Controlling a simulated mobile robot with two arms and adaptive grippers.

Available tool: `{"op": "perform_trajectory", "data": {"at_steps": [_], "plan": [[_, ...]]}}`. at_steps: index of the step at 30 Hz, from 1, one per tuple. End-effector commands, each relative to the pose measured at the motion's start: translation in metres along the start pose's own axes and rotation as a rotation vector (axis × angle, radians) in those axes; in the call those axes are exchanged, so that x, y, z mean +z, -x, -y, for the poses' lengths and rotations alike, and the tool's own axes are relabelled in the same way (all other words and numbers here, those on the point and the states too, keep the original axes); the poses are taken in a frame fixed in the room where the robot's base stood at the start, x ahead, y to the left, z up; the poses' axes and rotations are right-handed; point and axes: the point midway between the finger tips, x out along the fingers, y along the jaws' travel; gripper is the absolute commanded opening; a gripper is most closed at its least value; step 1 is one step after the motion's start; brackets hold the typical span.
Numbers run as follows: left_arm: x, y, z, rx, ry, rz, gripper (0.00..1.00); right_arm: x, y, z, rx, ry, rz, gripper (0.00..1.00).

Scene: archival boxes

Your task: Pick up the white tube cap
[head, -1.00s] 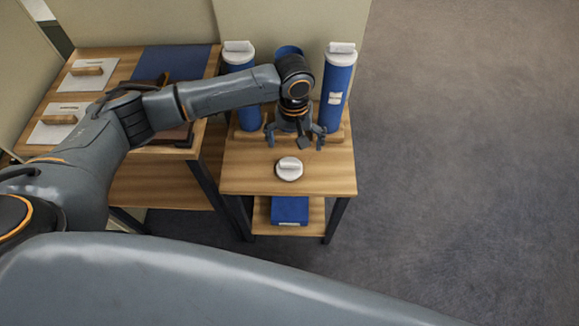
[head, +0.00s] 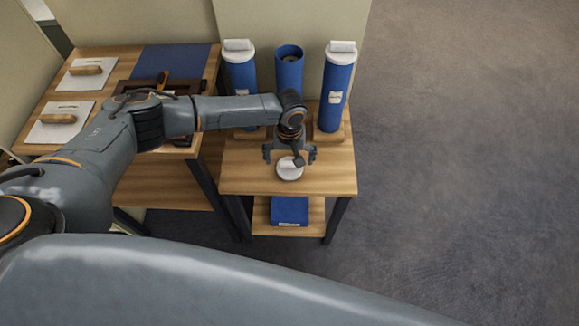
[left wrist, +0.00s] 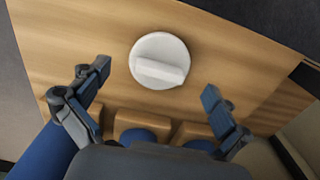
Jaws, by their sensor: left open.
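The white tube cap (head: 289,171) is a round disc with a raised bar handle. It lies on the small wooden table (head: 240,178), near its front. In the left wrist view the cap (left wrist: 160,61) lies ahead of and between the two fingers, apart from both. My left gripper (head: 290,157) is open and empty, pointing down just above and behind the cap; it hides part of the cap in the head view. Its fingers also show in the left wrist view (left wrist: 153,90). My right gripper is not in view.
Behind the gripper stand an uncapped blue tube (head: 289,70) and two blue tubes with white caps, left (head: 241,75) and right (head: 336,95). A blue box (head: 289,210) sits on the lower shelf. A larger table (head: 120,70) with boards stands at the left.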

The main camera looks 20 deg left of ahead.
Motion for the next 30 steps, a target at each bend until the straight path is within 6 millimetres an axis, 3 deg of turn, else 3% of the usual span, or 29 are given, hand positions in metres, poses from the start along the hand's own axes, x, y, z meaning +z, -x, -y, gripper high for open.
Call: {"op": "perform_trajectory", "data": {"at_steps": [4,12,22,30], "plan": [[0.0,-0.017,0.0,-0.001,0.002,0.0,1.0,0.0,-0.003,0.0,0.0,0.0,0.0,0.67],[0.0,-0.02,0.0,0.0,0.001,0.0,1.0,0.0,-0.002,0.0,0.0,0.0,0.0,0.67],[0.0,-0.02,0.001,-0.001,0.001,0.001,0.36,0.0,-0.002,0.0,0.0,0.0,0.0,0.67],[0.002,-0.023,0.002,-0.004,0.001,0.005,0.31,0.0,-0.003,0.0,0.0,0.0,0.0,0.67]]}}
